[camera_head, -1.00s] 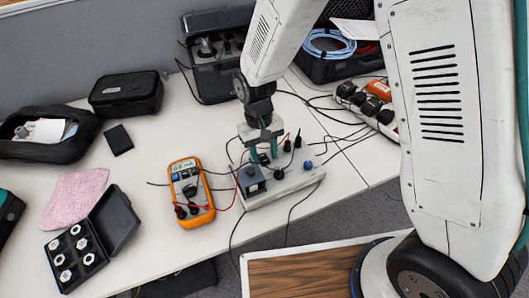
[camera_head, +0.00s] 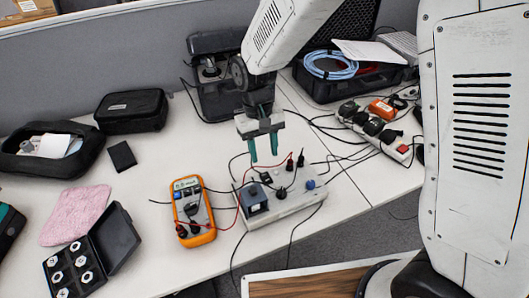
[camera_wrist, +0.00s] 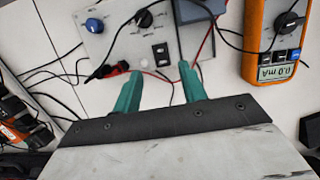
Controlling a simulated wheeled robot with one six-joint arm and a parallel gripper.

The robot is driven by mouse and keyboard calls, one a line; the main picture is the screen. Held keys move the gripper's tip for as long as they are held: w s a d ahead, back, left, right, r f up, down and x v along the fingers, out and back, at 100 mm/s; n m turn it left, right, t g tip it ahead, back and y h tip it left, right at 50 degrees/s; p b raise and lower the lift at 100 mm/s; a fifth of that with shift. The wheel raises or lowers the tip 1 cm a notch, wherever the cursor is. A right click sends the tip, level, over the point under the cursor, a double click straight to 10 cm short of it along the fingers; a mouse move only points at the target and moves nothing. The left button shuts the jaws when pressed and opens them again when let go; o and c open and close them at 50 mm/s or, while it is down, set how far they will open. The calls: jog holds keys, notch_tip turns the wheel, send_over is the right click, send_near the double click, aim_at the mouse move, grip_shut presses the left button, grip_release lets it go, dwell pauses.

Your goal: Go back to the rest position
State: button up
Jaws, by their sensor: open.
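My gripper (camera_head: 264,150) is open and empty, with its two teal fingers pointing down above the far edge of a light grey control box (camera_head: 290,207). The fingers also show in the wrist view (camera_wrist: 157,85), apart, with nothing between them. The box carries a dark block (camera_head: 254,201), a blue knob (camera_head: 310,184), a dark knob and a rocker switch (camera_wrist: 161,55). Red and black leads plug into it. Whether the fingertips touch anything is hard to tell, but they appear clear of the box.
An orange multimeter (camera_head: 192,211) stands left of the box, joined by leads. A power strip (camera_head: 375,132) and an open case with blue cable (camera_head: 330,66) lie at the right. A black case (camera_head: 204,80) is behind my gripper. Loose cables cross the table.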

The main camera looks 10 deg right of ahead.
dwell(0.3)
jog(key=s+d+r+m+t+y, duration=0.1)
jog(key=s+d+r+m+t, duration=0.2)
jog(key=s+d+r, duration=1.8)
jog(key=shift+d+m+t, duration=0.15)
jog(key=shift+m+t, duration=0.15)
jog(key=shift+t, duration=0.3)
jog(key=shift+r, duration=0.1)
